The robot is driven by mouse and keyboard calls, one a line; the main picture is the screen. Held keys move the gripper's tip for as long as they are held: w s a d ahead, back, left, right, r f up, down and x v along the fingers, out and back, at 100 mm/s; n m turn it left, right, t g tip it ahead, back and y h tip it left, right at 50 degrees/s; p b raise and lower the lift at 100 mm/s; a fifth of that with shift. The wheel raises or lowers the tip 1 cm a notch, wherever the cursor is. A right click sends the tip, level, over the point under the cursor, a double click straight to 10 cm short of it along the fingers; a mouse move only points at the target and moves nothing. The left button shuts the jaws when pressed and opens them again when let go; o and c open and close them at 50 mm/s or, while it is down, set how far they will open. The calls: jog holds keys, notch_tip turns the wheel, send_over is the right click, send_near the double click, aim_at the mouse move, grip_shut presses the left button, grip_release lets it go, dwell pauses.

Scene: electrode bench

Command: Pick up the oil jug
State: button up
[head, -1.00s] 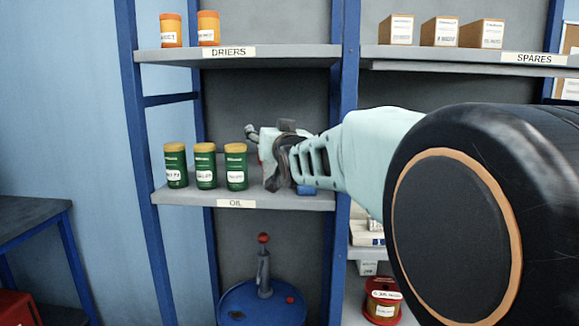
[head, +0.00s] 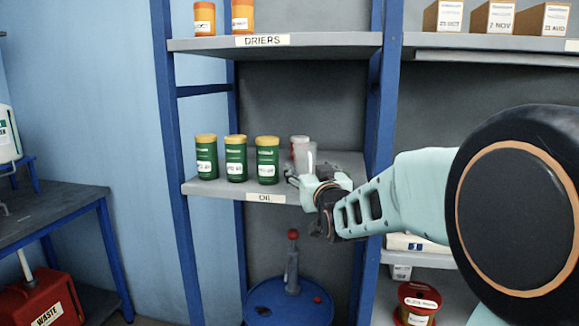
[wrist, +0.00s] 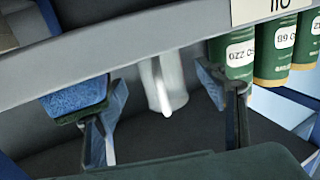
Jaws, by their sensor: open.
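The oil jug, a pale whitish vessel (head: 306,157), stands on the shelf marked OIL, right of the green tins. Its lower part is hidden behind my gripper (head: 300,182) in the head view. In the wrist view, which is upside down, the jug (wrist: 170,88) shows with a bright upright handle between my two spread fingers (wrist: 165,98). My gripper is open and empty at the shelf's front edge. The fingers seem apart from the jug, but their depth relative to it is hard to tell.
Several green tins (head: 236,158) stand close to the left of the jug; in the wrist view these tins (wrist: 240,52) are near one finger. A blue sponge-like block (wrist: 75,100) lies by the other finger. The DRIERS shelf (head: 330,41) is above, a blue drum (head: 275,303) below.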

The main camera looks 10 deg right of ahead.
aim_at(305, 161)
jog(key=shift+w+a+p, duration=0.1)
jog(key=shift+w+p, duration=0.2)
jog(key=shift+w, duration=2.7)
jog(key=shift+c, duration=0.6)
jog(key=c, duration=1)
jog(key=shift+r, duration=0.1)
jog(key=shift+c, duration=0.8)
jog(key=shift+r, duration=0.1)
